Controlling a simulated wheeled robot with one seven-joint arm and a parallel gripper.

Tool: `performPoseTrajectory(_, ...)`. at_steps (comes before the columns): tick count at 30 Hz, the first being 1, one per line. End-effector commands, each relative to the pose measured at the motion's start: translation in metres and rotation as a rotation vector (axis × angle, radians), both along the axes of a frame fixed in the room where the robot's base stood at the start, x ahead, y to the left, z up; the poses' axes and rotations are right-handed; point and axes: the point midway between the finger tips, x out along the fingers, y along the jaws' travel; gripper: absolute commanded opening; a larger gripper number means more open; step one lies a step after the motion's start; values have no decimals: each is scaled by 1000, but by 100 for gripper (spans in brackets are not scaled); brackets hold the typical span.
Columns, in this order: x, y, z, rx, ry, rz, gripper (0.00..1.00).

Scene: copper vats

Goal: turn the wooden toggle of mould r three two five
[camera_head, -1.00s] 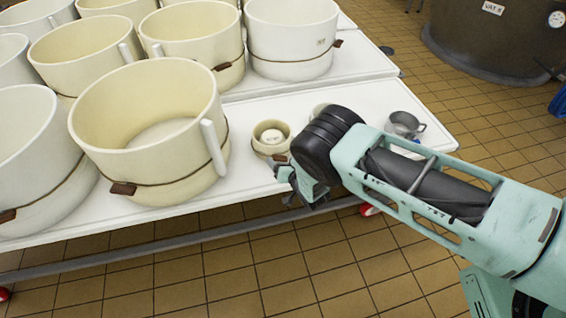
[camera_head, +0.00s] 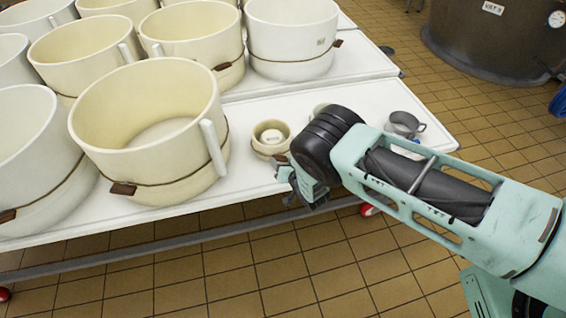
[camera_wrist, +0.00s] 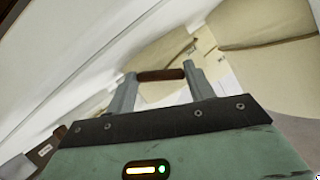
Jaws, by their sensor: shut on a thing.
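My gripper (camera_wrist: 161,84) is shut on a brown wooden toggle (camera_wrist: 160,75), with a finger at each end of it in the wrist view. In the head view my gripper (camera_head: 290,172) is at the table's front edge, beside a small cream mould (camera_head: 258,146) with a round piece inside. My gripper hides part of that mould's front. Cream mould walls with a thin cord and a small label (camera_wrist: 191,48) show behind the fingers in the wrist view. The label is too blurred to read, so I cannot tell which mould is r three two five.
Large cream moulds (camera_head: 150,120) with cords and brown toggles crowd the white table (camera_head: 245,185) to the left. A dark vat (camera_head: 480,45) stands at the back right. The tiled floor in front is clear.

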Motion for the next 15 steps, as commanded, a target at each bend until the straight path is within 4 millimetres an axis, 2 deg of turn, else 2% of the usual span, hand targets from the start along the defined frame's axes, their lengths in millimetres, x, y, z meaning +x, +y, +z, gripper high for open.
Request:
performPoseTrajectory(14,0,0,1,0,-1,0,30)
performPoseTrajectory(15,0,0,1,0,-1,0,64)
